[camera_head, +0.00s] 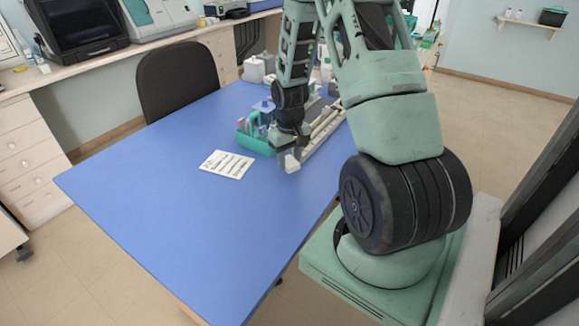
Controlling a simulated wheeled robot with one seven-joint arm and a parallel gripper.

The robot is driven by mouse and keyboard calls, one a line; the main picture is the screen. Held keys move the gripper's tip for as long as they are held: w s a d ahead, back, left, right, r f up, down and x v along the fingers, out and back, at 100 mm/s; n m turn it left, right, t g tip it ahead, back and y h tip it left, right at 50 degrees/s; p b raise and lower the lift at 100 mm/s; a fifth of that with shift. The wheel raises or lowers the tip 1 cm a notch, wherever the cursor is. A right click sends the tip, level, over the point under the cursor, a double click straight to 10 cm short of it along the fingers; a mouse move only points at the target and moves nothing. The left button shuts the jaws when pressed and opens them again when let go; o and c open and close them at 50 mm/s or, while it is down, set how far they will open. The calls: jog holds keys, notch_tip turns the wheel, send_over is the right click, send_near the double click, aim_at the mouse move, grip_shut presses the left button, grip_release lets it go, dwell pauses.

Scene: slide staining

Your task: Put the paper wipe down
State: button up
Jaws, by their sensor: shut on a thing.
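My gripper (289,150) points down over the right part of the blue table (150,190). It is shut on a small whitish piece at its fingertips, which looks like the paper wipe (291,162). The wipe hangs at or just above the table top; I cannot tell whether it touches. The fingers are small and partly hidden by my own wrist.
A white printed card (227,164) lies flat left of my gripper. A green rack (254,143) with small items stands close behind it. A long beige rail-like tray (325,130) lies to the right. A black chair (178,78) stands behind the table. The table's left and front are clear.

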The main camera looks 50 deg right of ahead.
aim_at(289, 162)
jog(key=shift+f, duration=1.6)
jog(key=shift+f, duration=0.15)
jog(key=o, duration=1)
jog(key=shift+c, duration=0.2)
